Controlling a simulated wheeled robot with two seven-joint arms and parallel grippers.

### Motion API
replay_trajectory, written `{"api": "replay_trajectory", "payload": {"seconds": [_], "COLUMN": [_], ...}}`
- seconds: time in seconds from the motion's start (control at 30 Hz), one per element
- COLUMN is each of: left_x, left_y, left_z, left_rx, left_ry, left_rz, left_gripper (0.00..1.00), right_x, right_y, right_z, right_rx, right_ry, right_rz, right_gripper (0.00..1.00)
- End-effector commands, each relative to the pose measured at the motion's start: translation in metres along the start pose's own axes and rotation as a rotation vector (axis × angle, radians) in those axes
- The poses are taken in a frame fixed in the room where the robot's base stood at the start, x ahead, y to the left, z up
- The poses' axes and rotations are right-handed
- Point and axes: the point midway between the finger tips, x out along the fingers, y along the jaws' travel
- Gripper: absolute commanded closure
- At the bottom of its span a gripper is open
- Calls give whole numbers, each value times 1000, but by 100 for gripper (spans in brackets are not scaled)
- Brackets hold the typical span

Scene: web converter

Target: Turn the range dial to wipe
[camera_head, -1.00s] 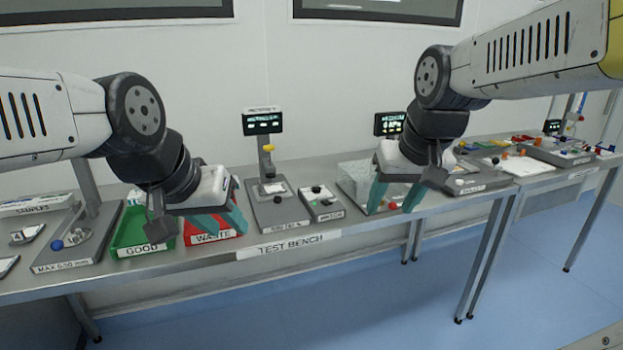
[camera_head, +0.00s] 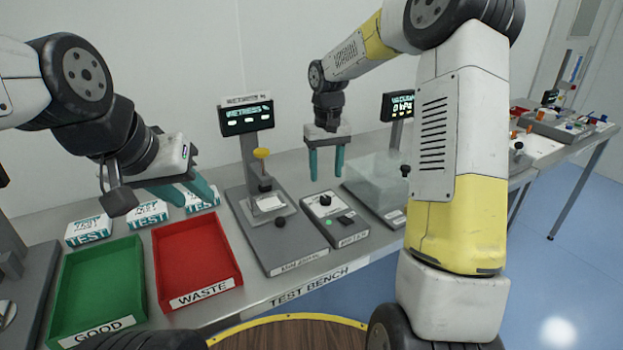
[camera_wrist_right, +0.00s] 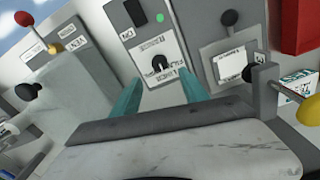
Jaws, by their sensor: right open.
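The range dial is a black knob (camera_head: 325,200) on the white-topped face of a small grey box (camera_head: 336,220) at the middle of the bench. The right wrist view shows the same knob (camera_wrist_right: 160,64) on its white label, just beyond the fingertips. My right gripper (camera_head: 326,176) is open and empty, pointing down above the box, apart from the knob. In the right wrist view its teal fingers (camera_wrist_right: 160,84) stand apart, on either side of the line to the knob. My left gripper (camera_head: 203,201) looks open and empty, above the back of the red tray.
A grey tester with a yellow knob (camera_head: 261,153) and screen stands left of the box. A clear chamber (camera_head: 375,182) stands to the right. Red (camera_head: 157,270) and green (camera_head: 63,320) trays and TEST packs (camera_head: 88,232) are at left. My right arm covers the bench's right part.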

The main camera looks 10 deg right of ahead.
Motion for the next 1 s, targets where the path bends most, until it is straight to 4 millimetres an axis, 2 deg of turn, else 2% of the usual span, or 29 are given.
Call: {"api": "replay_trajectory", "payload": {"seconds": [0.4, 0.5, 0.87, 1.0], "left_x": [0, 0, 0, 0], "left_y": [0, 0, 0, 0], "left_z": [0, 0, 0, 0], "left_rx": [0, 0, 0, 0], "left_ry": [0, 0, 0, 0], "left_rz": [0, 0, 0, 0], "left_gripper": [64, 64, 64, 64], "right_x": [60, 70, 76, 76], "right_y": [0, 0, 0, 0], "right_z": [1, 0, 0, 0], "right_rx": [-1, 0, 0, 0], "right_ry": [-4, -2, 0, 0], "right_rz": [-1, -1, 0, 0], "right_gripper": [48, 48, 48, 73]}}
